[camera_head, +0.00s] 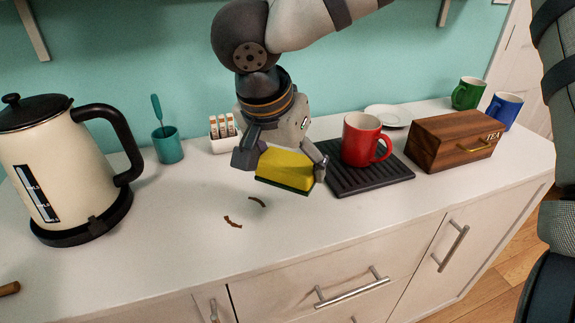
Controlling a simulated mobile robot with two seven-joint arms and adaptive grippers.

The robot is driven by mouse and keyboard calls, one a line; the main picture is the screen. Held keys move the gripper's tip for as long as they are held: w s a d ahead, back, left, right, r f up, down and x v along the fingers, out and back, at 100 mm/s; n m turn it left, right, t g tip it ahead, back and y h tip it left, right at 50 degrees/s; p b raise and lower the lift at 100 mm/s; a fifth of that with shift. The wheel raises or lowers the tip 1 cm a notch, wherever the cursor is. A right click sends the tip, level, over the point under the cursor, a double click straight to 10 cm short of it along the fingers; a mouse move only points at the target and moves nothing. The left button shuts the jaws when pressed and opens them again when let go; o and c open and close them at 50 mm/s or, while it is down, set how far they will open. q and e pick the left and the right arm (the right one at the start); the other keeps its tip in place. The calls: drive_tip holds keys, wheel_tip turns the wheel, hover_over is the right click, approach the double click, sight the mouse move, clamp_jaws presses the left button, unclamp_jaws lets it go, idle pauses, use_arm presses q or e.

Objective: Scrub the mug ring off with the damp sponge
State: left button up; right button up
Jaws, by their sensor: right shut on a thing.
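The damp sponge (285,165) is yellow with a dark green underside. My right gripper (282,165) is shut on it, with one finger at each end. The sponge is over the counter just left of the black ribbed mat; I cannot tell whether it touches the counter. The mug ring shows as two brown arcs, one (257,201) just below and left of the sponge and one (233,222) further left and nearer the front. Any part under the sponge is hidden. My left gripper is not in view.
The red mug (362,140) stands on the ribbed mat (355,184), close right of my gripper. A kettle (60,150) stands left, a teal cup (167,146) and sachet holder (222,143) behind. A wooden tea box (445,140) is right.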

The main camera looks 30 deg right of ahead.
drive_tip(key=s+a+r, duration=0.2)
drive_tip(key=a, duration=0.3)
drive_tip(key=s+a+r, duration=0.2)
drive_tip(key=a+r, duration=0.1)
drive_tip(key=a, duration=0.3)
drive_tip(key=shift+s, duration=0.4)
